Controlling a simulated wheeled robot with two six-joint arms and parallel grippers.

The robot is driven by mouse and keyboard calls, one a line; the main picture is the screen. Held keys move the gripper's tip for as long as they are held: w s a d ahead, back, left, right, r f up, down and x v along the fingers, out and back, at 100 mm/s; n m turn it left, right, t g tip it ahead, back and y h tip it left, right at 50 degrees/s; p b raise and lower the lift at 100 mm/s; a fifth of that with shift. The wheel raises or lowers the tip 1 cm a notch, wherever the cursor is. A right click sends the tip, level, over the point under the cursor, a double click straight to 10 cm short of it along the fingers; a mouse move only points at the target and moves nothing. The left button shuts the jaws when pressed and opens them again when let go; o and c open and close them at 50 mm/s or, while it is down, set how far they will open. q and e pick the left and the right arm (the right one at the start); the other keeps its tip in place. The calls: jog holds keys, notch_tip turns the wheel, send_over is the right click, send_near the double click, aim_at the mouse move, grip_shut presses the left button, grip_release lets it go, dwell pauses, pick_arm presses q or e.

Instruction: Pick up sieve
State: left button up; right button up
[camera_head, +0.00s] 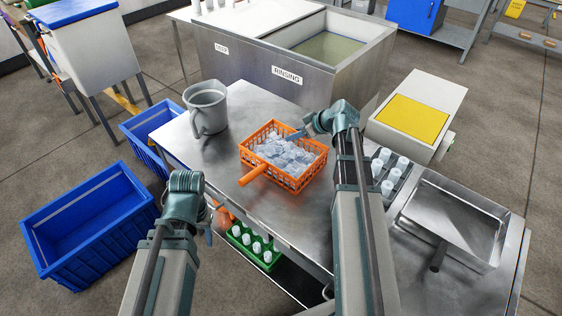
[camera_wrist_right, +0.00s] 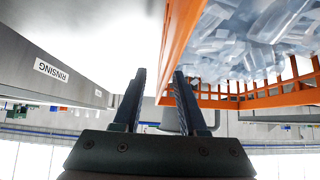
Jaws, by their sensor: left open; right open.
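The sieve is an orange basket (camera_head: 297,184) with an orange handle (camera_head: 252,174) pointing toward the front left. It stands on the metal table and is filled with clear ice pieces (camera_head: 285,153). My right gripper (camera_head: 296,135) is at the sieve's far rim. In the right wrist view my open fingers (camera_wrist_right: 160,85) point toward the orange wall (camera_wrist_right: 174,45), whose lower end shows between the fingertips; I cannot tell whether they touch. My left gripper (camera_head: 212,218) is open and empty at the table's front edge, apart from the sieve; its fingers are partly hidden.
A grey jug (camera_head: 206,105) stands left of the sieve. A metal tray (camera_head: 450,225) lies at the right, beside a rack of white-capped tubes (camera_head: 388,170). A green tube rack (camera_head: 253,248) is below the front edge. The rinsing basin (camera_head: 290,80) stands behind.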

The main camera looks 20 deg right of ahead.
jog(key=shift+w+a+f, duration=0.2)
jog(key=shift+w+f, duration=0.15)
jog(key=shift+f, duration=0.1)
grip_shut()
dwell(1.2)
